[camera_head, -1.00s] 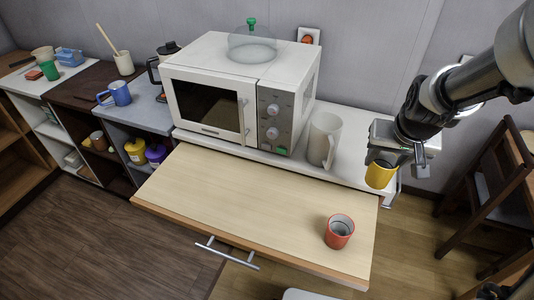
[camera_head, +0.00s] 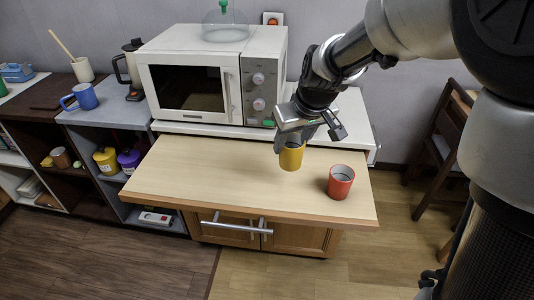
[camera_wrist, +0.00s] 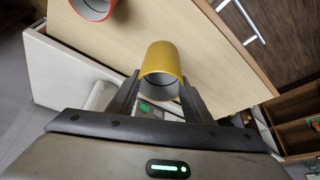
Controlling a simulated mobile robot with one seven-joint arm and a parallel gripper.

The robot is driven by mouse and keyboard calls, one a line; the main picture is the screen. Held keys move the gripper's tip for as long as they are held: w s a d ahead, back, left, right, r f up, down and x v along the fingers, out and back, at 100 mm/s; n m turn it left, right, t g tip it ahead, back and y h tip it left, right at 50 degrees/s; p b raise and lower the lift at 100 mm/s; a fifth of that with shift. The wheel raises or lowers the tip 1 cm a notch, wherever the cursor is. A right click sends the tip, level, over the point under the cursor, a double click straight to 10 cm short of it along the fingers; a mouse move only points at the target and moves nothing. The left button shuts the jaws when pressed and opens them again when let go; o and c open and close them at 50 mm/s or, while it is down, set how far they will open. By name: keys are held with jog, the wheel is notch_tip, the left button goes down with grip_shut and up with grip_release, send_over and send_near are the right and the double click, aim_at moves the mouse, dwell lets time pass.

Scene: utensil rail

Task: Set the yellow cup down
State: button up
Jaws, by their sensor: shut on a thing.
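The yellow cup (camera_head: 291,157) is held by my gripper (camera_head: 288,142) over the right part of the pull-out wooden board (camera_head: 205,172). In the wrist view the yellow cup (camera_wrist: 161,59) sits between the two fingers of my gripper (camera_wrist: 158,98), which are shut on it. The cup looks about upright in the head view. I cannot tell whether its base touches the board or hangs just above it.
A red cup (camera_head: 340,182) stands on the board, right of the yellow cup; it also shows in the wrist view (camera_wrist: 92,8). A white microwave (camera_head: 215,75) stands behind the board. The left and middle of the board are clear. A wooden chair (camera_head: 440,150) stands at right.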

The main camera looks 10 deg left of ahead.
notch_tip(320, 180, down, 9)
jog(key=shift+b, duration=0.95)
jog(key=shift+f, duration=0.2)
jog(key=o, duration=1)
